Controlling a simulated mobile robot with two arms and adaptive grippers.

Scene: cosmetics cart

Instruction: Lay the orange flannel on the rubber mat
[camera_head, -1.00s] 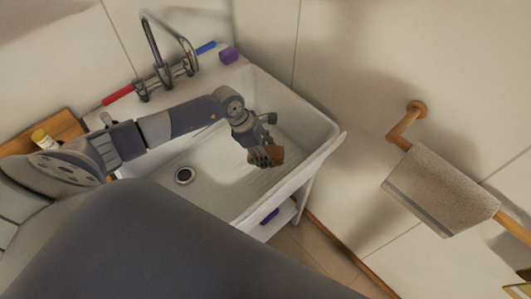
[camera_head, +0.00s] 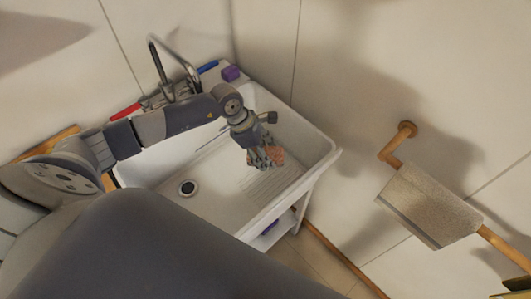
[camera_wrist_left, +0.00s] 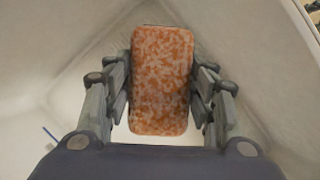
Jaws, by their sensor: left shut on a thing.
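The orange flannel (camera_head: 278,155) shows as an orange-and-white speckled, rounded rectangular pad. In the left wrist view the flannel (camera_wrist_left: 161,80) sits between the two fingers of my left gripper (camera_wrist_left: 160,85), which is shut on it. In the head view my left gripper (camera_head: 265,158) points down over the right part of the white sink basin and partly hides the flannel. I cannot tell how high it is above the basin floor. I cannot make out a rubber mat in either view. My right gripper is not in view.
The white sink (camera_head: 240,208) has raised walls around the gripper. A tall metal tap (camera_head: 190,78) with red (camera_head: 125,112) and blue (camera_head: 208,67) handles stands behind it. A purple block (camera_head: 231,73) sits on the back corner. A beige towel (camera_head: 430,205) hangs on a wooden rail at right.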

